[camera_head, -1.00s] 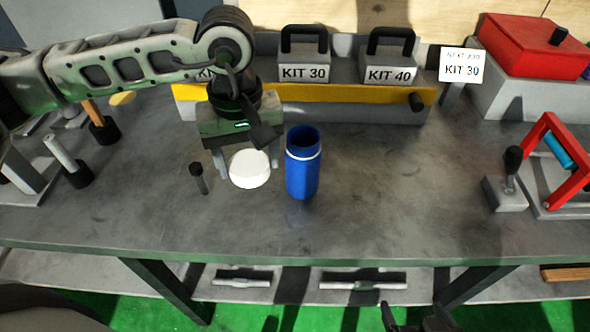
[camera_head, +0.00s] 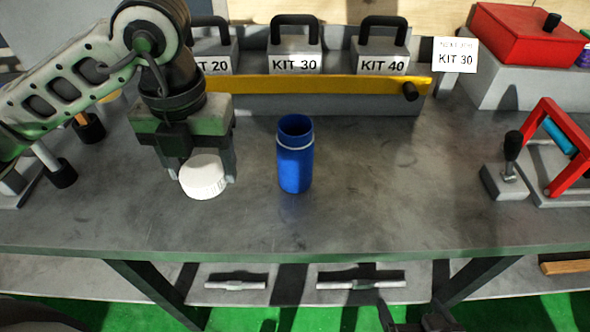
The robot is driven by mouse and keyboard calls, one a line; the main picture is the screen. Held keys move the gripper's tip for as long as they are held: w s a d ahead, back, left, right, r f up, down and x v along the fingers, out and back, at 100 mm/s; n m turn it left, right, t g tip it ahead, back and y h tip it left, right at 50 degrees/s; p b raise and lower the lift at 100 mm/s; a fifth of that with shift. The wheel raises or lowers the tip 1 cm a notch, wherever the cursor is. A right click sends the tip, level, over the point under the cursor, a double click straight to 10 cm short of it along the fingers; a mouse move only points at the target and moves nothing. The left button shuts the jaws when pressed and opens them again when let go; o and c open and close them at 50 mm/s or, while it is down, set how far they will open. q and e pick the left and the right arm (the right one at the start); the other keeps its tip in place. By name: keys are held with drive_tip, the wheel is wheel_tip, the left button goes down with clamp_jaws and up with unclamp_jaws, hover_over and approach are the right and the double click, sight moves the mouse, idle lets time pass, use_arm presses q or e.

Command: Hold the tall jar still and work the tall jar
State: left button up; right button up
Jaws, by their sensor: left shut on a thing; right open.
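The tall jar (camera_head: 295,160) is blue with a pale ring near its open top. It stands upright and alone on the grey bench. My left gripper (camera_head: 204,182) is shut on a white round lid (camera_head: 203,177), left of the jar and apart from it. The lid is tilted and close to the bench top; I cannot tell whether it touches it. My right gripper (camera_head: 415,318) shows only in part at the bottom edge, below the bench front, open and far from the jar.
Kit weights (camera_head: 296,55) with black handles stand behind a yellow-edged rack (camera_head: 330,84). A red box (camera_head: 520,45) and a red-framed fixture (camera_head: 560,150) are at the right. Black-based tools (camera_head: 62,172) stand at the left. The bench (camera_head: 390,190) right of the jar is clear.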

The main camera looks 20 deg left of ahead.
use_arm(q)
drive_tip(key=shift+a+n, duration=0.1)
drive_tip(key=shift+n, duration=0.5)
drive_tip(key=shift+w+n, duration=0.1)
drive_tip(key=shift+n, duration=0.2)
drive_tip(key=w+a+f+p, duration=0.15)
drive_tip(key=w+f, duration=0.25)
drive_tip(key=w, duration=0.5)
hover_over(238, 169)
drive_tip(key=s, duration=0.1)
wheel_tip(238, 169, down, 4)
drive_tip(key=shift+d+f, duration=0.1)
drive_tip(key=shift+f, duration=0.15)
drive_tip(key=shift+w+f, duration=0.55)
drive_tip(key=shift+f, duration=0.15)
wheel_tip(238, 169, down, 2)
drive_tip(key=shift+f+p, duration=0.15)
drive_tip(key=shift+p, duration=0.2)
drive_tip(key=shift+f, duration=0.35)
use_arm(e)
drive_tip(key=shift+d+r, duration=0.15)
drive_tip(key=shift+r, duration=0.35)
use_arm(q)
drive_tip(key=shift+f, duration=0.1)
